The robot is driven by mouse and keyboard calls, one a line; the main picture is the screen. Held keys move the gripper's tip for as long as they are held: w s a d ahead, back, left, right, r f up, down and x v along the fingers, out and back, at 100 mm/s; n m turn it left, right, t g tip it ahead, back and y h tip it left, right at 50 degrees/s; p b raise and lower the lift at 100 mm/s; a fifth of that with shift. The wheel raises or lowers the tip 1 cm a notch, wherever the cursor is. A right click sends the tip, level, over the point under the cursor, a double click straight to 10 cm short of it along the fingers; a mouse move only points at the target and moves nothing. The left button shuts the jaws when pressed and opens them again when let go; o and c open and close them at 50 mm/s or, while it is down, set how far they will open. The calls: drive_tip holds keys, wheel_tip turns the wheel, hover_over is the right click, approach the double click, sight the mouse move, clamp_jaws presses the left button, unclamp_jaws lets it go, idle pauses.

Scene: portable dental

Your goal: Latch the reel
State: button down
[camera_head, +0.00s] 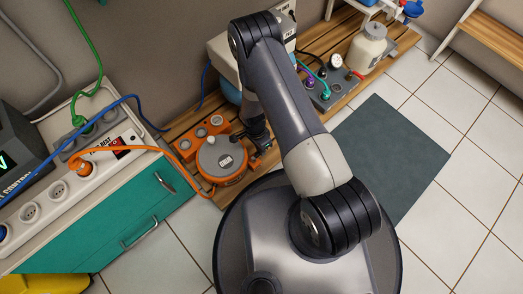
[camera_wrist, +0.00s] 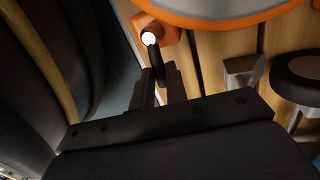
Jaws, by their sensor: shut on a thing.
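The orange reel (camera_head: 228,178) with a round grey top (camera_head: 216,155) stands on the wooden slatted platform, left of my arm. In the wrist view, part of its orange body (camera_wrist: 163,32) and grey disc (camera_wrist: 215,8) shows at the top. A small black lever (camera_wrist: 153,50) with a bright white end sticks out from the orange body. My gripper (camera_wrist: 160,84) is shut on this lever, with a dark finger on each side of its lower end. In the head view my gripper (camera_head: 260,143) is at the reel's right edge, partly hidden by my arm. The lever's exact latch position cannot be told.
A white power strip (camera_head: 90,168) with an orange cable (camera_head: 168,150) leading to the reel lies on the teal cabinet (camera_head: 110,225). A pale bottle (camera_head: 367,48) and small fittings stand on the wooden platform (camera_head: 345,92) at the back. A dark mat (camera_head: 395,150) lies on open tiled floor at right.

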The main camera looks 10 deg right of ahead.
drive_tip(key=shift+w+a+n, duration=0.1)
drive_tip(key=shift+w+n, duration=0.05)
drive_tip(key=shift+n, duration=0.25)
drive_tip(key=c, duration=1.4)
unclamp_jaws()
wheel_tip(320, 180, up, 11)
drive_tip(key=w+a+p, duration=0.1)
drive_tip(key=p, duration=0.2)
drive_tip(key=shift+w+a+f+p, duration=0.15)
drive_tip(key=shift+w+p, duration=0.15)
drive_tip(key=shift+p, duration=0.05)
drive_tip(key=shift+f, duration=0.1)
drive_tip(key=f+b, duration=0.1)
drive_tip(key=f, duration=0.2)
drive_tip(key=s+d+f+b, duration=0.1)
drive_tip(key=f, duration=0.3)
drive_tip(key=f+b, duration=0.1)
drive_tip(key=f, duration=0.2)
drive_tip(key=shift+s+d+f+b, duration=0.2)
drive_tip(key=shift+s+b, duration=0.15)
drive_tip(key=shift+s, duration=0.05)
drive_tip(key=shift+m, duration=0.3)
